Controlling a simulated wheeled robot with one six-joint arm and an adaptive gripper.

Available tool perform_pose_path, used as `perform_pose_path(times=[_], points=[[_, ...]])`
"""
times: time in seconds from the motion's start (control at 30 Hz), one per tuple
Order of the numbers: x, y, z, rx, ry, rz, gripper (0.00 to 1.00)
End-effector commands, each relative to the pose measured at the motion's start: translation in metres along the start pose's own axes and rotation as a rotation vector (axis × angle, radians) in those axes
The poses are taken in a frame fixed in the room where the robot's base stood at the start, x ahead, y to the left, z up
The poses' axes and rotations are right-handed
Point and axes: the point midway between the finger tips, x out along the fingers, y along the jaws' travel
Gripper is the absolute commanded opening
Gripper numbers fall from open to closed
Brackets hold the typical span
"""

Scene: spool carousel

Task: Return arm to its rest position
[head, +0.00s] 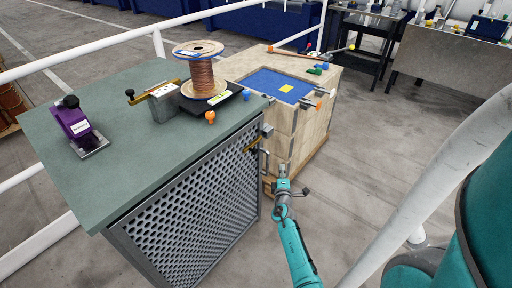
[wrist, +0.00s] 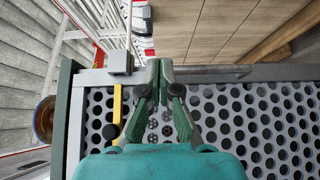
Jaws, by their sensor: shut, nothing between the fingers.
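My gripper (head: 283,171) is at the end of my teal arm, low in front of the bench's right end and the wooden crate in the head view. In the wrist view, my gripper (wrist: 158,66) has its green fingers together with nothing between them. It points along the perforated side panel (wrist: 240,115) of the bench. A yellow-handled lever (wrist: 117,103) is just left of the fingers there. Whether the fingers touch the panel or its frame, I cannot tell.
A green-topped bench (head: 130,172) carries a copper wire spool (head: 200,78), a purple device (head: 75,121) and an orange knob (head: 210,117). A wooden crate (head: 312,133) with a blue top inset (head: 272,85) stands beside it. Open concrete floor (head: 385,130) lies right, crossed by a white rail (head: 440,185).

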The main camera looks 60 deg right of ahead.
Motion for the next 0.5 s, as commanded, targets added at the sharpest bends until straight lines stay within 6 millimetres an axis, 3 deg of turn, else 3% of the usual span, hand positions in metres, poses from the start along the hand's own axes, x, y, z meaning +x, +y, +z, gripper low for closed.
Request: perform_pose_path(times=[0.3, 0.37, 0.5], points=[[-0.007, -0.004, -0.003, 0.01, 0.007, -0.008, 0.0], [-0.019, -0.01, -0.009, 0.029, 0.021, -0.024, 0.0], [-0.071, -0.032, -0.032, 0.12, 0.079, -0.093, 0.0]])
